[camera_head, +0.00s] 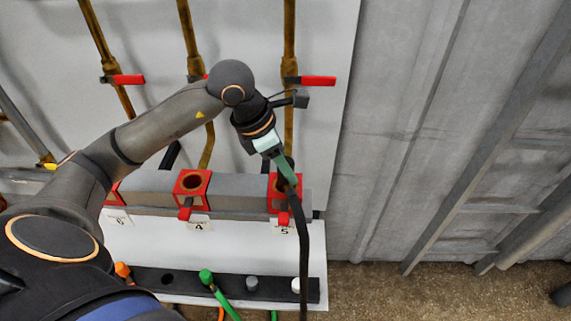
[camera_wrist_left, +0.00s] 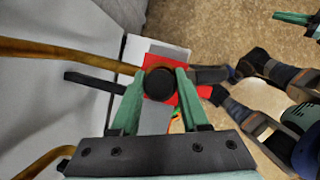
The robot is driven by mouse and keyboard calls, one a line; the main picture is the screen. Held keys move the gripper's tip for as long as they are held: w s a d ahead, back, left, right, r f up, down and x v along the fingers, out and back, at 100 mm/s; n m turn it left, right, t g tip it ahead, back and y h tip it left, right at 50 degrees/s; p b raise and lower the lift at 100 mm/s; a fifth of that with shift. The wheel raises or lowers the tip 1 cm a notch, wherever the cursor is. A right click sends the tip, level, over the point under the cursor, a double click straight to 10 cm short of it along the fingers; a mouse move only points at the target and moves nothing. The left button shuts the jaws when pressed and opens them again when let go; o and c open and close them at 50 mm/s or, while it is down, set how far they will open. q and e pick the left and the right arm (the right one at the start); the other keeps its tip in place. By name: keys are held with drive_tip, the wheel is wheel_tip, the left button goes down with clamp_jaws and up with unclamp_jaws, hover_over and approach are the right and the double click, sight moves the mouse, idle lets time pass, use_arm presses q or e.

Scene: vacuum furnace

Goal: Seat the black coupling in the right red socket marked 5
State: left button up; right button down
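The black coupling (camera_wrist_left: 158,85) shows as a dark round end between the fingers of my left gripper (camera_wrist_left: 160,78) in the left wrist view. The fingers flank it closely on both sides. In the head view my left gripper (camera_head: 287,172) points down at the right red socket (camera_head: 274,204), above the label 5 (camera_head: 284,229). The red socket also shows behind the coupling in the wrist view (camera_wrist_left: 183,95). A black hose (camera_head: 303,250) hangs down in front of it. The gripper hides how deep the coupling sits. Teal fingertips at the wrist view's edge (camera_wrist_left: 292,18) appear to be my right gripper, cut off.
Red socket 4 (camera_head: 192,183) is on the same grey rail (camera_head: 235,190), to the left. Brass pipes with red-handled valves (camera_head: 318,81) stand behind. A black holder strip (camera_head: 230,288) below carries a green coupling (camera_head: 206,276) and other plugs. Floor to the right is free.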

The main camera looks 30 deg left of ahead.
use_arm(q)
drive_tip(key=o, duration=0.5)
drive_tip(key=shift+c, duration=0.2)
drive_tip(key=v, duration=1.2)
drive_tip(key=shift+r, duration=0.25)
